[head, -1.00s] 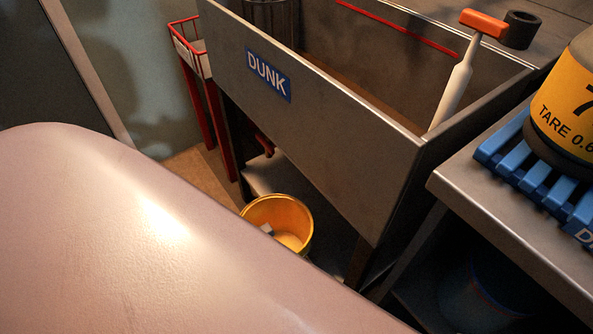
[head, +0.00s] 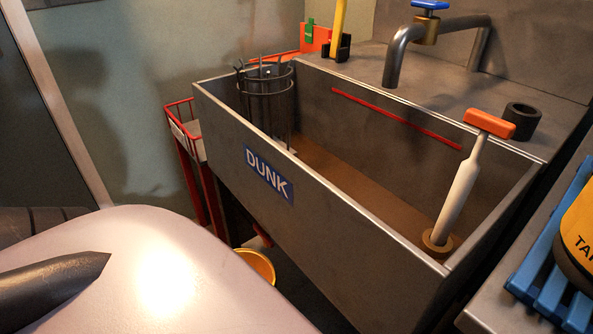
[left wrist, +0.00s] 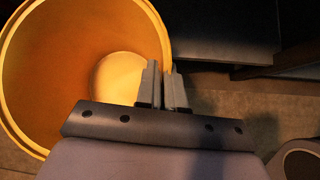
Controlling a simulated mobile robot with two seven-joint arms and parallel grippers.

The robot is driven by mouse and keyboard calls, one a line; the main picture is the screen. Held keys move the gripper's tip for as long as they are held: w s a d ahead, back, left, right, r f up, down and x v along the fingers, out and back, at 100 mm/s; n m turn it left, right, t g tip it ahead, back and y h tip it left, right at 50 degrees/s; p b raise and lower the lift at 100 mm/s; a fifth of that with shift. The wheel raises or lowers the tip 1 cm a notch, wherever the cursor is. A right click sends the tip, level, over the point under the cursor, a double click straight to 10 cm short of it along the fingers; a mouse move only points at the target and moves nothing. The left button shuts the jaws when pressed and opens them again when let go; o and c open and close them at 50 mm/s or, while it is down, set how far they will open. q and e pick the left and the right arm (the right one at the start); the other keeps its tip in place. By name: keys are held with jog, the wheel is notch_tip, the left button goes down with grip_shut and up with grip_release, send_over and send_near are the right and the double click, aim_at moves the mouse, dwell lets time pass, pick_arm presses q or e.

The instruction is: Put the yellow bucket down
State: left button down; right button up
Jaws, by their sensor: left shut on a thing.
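The yellow bucket (head: 258,265) shows in the head view low beside the front of the dunk sink, mostly hidden behind a large pale surface. In the left wrist view the bucket (left wrist: 60,60) fills the left side, its open mouth facing the camera. My left gripper (left wrist: 163,70) is shut on the bucket's rim at its right side, one finger inside and one outside. The gripper is hidden in the head view. I cannot tell whether the bucket's base touches the floor. My right gripper is in neither view.
The steel sink (head: 340,230) marked DUNK stands over the bucket's right side. A red wire-rack stand (head: 183,125) is left of it. A blue slatted platform (head: 550,265) is at right. The left wrist view shows brownish floor (left wrist: 240,100) right of the bucket.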

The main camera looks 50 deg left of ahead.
pick_arm(q)
jog(key=shift+w+a, duration=0.15)
jog(key=shift+a, duration=0.05)
jog(key=w+f+b, duration=0.1)
jog(key=w+b, duration=0.3)
jog(key=w, duration=1.3)
jog(key=shift+w+f+b, duration=0.25)
jog(key=shift+w+b, duration=0.05)
jog(key=shift+w, duration=0.05)
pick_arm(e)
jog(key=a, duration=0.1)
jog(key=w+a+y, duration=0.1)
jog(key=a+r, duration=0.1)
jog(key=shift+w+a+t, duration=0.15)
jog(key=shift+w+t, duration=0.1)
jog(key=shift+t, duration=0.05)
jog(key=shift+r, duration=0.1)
pick_arm(q)
jog(key=shift+f, duration=0.15)
jog(key=c, duration=1.3)
grip_release()
jog(key=shift+o, duration=0.2)
